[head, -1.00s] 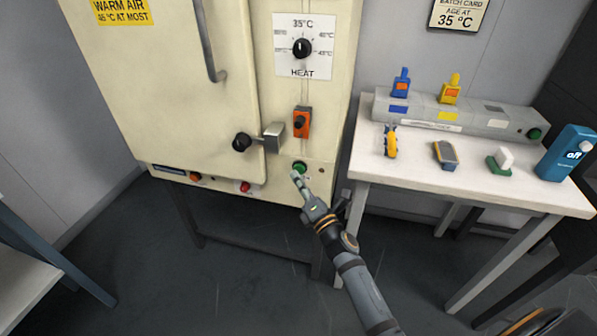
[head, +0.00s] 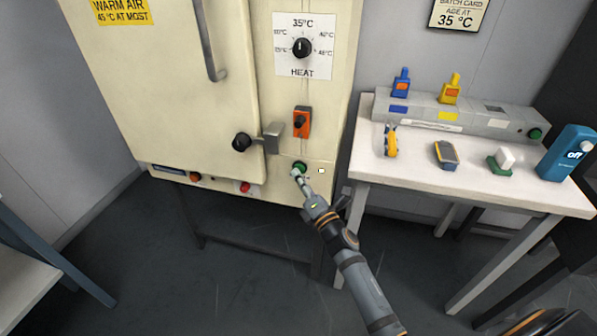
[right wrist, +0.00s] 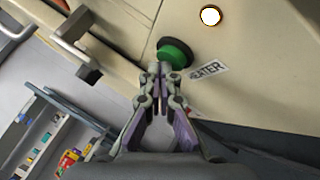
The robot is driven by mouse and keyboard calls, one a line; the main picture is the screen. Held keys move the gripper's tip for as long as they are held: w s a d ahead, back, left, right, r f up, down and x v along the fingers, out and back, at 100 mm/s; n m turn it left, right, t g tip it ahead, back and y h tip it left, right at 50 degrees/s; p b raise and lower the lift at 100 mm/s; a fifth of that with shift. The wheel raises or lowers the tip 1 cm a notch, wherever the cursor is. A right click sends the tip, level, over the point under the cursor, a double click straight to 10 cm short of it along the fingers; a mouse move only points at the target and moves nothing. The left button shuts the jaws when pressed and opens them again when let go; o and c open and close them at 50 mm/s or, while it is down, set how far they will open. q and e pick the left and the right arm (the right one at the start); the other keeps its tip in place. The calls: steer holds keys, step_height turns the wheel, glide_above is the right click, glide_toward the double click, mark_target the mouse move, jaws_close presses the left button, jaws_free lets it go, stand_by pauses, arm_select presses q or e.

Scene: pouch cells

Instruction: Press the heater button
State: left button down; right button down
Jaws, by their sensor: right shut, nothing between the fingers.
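The green heater button (head: 299,166) sits low on the front of the cream warm-air cabinet (head: 225,100). In the right wrist view the button (right wrist: 175,54) stands beside a label reading HEATER. My right gripper (head: 297,175) is shut and empty, its fingertips at the button's lower edge. In the right wrist view its fingertips (right wrist: 162,68) overlap the button and seem to touch it; how far it is pressed I cannot tell. A small round lamp (head: 321,171) right of the button glows white, also in the right wrist view (right wrist: 210,16). My left gripper is not in view.
The heat dial (head: 302,47) points near 35 °C. A white table (head: 460,190) with several small tools and a blue device (head: 567,153) stands right of the cabinet.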

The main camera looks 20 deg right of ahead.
steer(key=shift+s+a, duration=0.3)
steer(key=shift+s, duration=0.15)
steer(key=s+a+p, duration=0.1)
steer(key=s+a, duration=0.2)
steer(key=s, duration=0.2)
steer(key=shift+a, duration=0.2)
steer(key=shift+f, duration=0.1)
